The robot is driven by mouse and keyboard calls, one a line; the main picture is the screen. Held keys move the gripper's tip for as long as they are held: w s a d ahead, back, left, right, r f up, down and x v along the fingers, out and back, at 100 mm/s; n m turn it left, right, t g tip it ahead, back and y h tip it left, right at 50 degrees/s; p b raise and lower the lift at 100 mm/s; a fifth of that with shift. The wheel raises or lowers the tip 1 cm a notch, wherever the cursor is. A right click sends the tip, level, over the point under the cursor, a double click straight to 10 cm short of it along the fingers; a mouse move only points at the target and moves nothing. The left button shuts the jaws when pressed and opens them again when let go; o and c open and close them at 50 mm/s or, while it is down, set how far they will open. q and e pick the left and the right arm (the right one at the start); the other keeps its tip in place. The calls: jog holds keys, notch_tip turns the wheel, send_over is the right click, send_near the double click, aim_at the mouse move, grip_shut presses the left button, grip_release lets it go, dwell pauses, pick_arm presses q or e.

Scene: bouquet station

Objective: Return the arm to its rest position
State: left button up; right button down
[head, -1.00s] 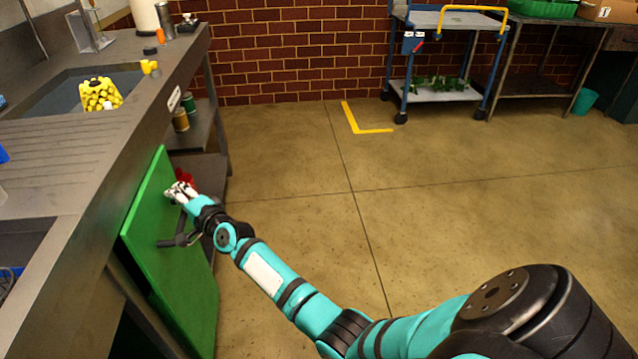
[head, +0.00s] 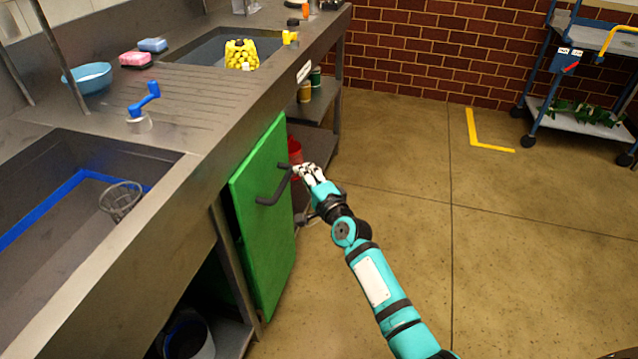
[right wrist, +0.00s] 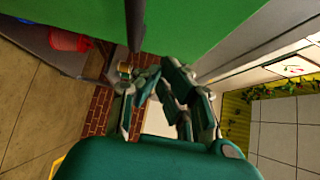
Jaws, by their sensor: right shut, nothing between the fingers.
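My right arm (head: 378,288) reaches in from the lower right in the head view. Its gripper (head: 308,170) is shut and empty, close beside the dark handle (head: 272,190) of the green cabinet door (head: 262,228). In the right wrist view the shut fingers (right wrist: 150,82) show in the middle, with the green door (right wrist: 200,28) close above them and the dark handle (right wrist: 134,25) just beyond. I cannot tell whether the fingers touch the handle. The door stands open under the counter. My left gripper is not in view.
The steel counter (head: 208,112) runs along the left, with a sink basket (head: 121,200), blue bowl (head: 88,78) and yellow container (head: 241,54). A red object (head: 294,150) sits behind the door. A blue cart (head: 570,115) stands at the back right. The floor (head: 400,170) between is clear.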

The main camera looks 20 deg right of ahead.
jog(key=s+d, duration=0.2)
jog(key=s, duration=0.4)
jog(key=s+a+f+n+g, duration=0.2)
jog(key=s+f+n+g, duration=1.05)
jog(key=s+f, duration=1.2)
pick_arm(q)
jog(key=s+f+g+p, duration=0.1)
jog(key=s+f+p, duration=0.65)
jog(key=p, duration=0.25)
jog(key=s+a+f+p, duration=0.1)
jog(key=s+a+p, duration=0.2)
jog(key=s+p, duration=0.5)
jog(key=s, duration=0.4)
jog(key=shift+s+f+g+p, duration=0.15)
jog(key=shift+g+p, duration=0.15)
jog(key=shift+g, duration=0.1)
pick_arm(e)
jog(key=s+d+f+n+g+h, duration=0.1)
jog(key=s+d+f+n, duration=0.1)
jog(key=s, duration=0.8)
jog(key=s+d+f+n+g+h, duration=0.1)
jog(key=s+f, duration=0.4)
jog(key=s, duration=0.6)
jog(key=s+d+f+n+g+h, duration=0.1)
jog(key=s+d+f+n+g, duration=0.1)
jog(key=s, duration=0.8)
jog(key=shift+s+d+f+n, duration=0.25)
jog(key=shift+d+f+n, duration=0.1)
jog(key=shift+d+f, duration=0.5)
